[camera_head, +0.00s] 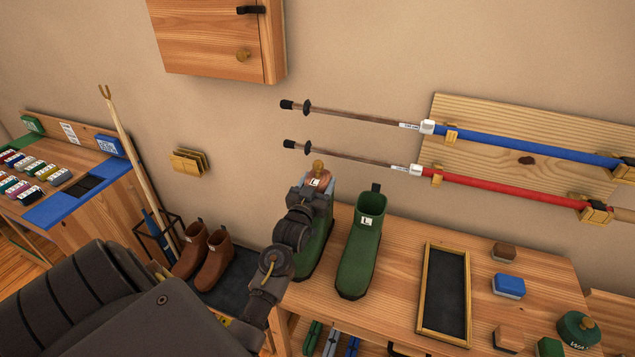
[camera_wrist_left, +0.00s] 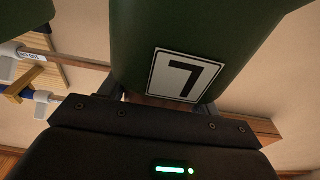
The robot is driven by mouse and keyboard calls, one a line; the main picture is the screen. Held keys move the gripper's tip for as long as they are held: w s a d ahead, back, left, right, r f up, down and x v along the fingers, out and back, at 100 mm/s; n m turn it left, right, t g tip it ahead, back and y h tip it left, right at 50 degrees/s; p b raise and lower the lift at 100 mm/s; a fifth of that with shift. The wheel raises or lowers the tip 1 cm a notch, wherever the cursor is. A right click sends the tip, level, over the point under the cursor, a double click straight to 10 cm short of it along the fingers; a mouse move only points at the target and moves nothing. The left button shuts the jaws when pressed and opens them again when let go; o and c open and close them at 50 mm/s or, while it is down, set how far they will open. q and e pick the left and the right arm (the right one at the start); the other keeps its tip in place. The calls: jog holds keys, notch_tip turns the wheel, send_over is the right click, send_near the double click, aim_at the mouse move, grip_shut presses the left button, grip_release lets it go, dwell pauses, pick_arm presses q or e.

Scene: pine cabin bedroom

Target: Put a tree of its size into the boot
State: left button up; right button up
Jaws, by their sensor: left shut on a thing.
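A wooden boot tree (camera_head: 319,179) with a round knob and a white L label stands at the mouth of the left green boot (camera_head: 318,245). My left gripper (camera_head: 316,186) is shut on the tree at the boot's rim. In the left wrist view, the boot (camera_wrist_left: 190,30) appears upside down with its label, and a strip of the wood shows between the fingers (camera_wrist_left: 162,101). My arm hides part of this boot, and how deep the tree sits cannot be seen. A second green boot (camera_head: 362,248), also labelled L, stands upright and open to the right. My right gripper is out of view.
The wooden bench (camera_head: 390,308) also holds a framed dark tray (camera_head: 445,292), several brushes (camera_head: 508,286) and a green tin (camera_head: 578,329). Brown boots (camera_head: 207,255) stand on a dark mat at left. Trekking poles (camera_head: 500,180) hang on the wall rack behind.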

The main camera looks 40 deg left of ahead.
pick_arm(q)
jog(key=shift+f+b, duration=0.5)
jog(key=shift+f, duration=0.25)
jog(key=o, duration=1.4)
jog(key=shift+c, duration=0.2)
jog(key=shift+f, duration=0.1)
jog(key=b+v, duration=0.2)
jog(key=v, duration=0.8)
jog(key=shift+s+d+b, duration=0.15)
jog(key=shift+s+b, duration=0.15)
jog(key=shift+s, duration=0.1)
